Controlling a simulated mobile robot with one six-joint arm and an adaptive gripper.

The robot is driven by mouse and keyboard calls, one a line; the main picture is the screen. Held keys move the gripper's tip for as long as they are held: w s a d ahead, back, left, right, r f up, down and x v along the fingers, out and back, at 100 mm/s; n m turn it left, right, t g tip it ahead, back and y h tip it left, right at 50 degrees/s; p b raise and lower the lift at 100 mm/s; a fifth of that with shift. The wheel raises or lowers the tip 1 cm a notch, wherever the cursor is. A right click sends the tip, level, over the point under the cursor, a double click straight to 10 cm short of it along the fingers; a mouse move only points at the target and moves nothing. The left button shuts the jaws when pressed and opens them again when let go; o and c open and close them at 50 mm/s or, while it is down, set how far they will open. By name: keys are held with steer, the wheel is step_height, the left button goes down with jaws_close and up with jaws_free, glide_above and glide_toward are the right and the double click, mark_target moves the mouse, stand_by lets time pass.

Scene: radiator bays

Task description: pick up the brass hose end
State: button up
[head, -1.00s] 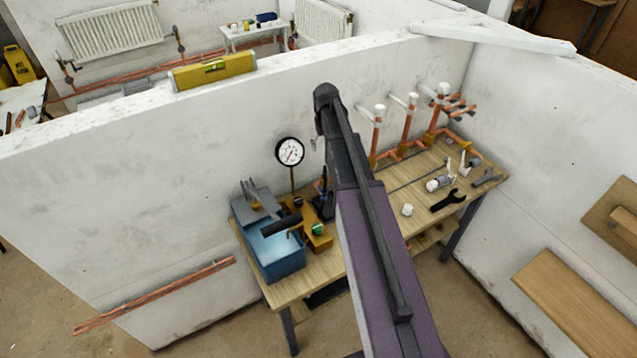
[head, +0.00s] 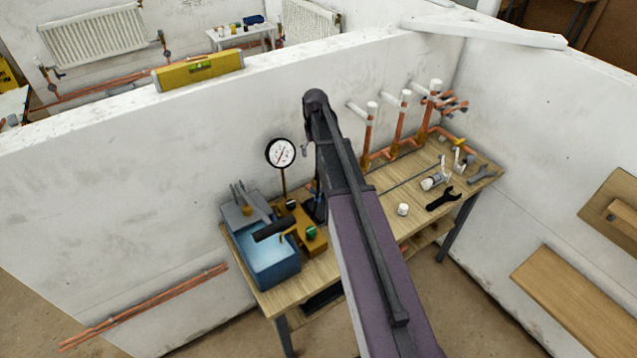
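I cannot make out the brass hose end with certainty. A small yellow-brass piece (head: 459,142) shows at the back right of the wooden workbench (head: 350,262), by the copper pipes, too small to identify. Brass-coloured parts also show on the test pump (head: 312,240) at the bench's left. My arm rises through the middle of the view and covers part of the bench. My gripper cannot be picked out; it seems hidden behind the arm.
On the bench are a blue water tank (head: 272,268), a pressure gauge (head: 281,153), upright copper pipes (head: 369,130), a white cap (head: 403,209) and a black wrench (head: 444,199). White walls (head: 120,200) close the bay at the back and right.

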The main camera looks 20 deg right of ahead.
mark_target(316, 178)
steer(key=shift+f+b, duration=4)
steer(key=shift+f, duration=0.15)
steer(key=shift+w+d+f+b, duration=0.1)
steer(key=shift+f+b, duration=1.2)
steer(key=shift+w+d+f+b, duration=0.1)
steer(key=shift+f+b, duration=1.2)
steer(key=shift+c, duration=0.2)
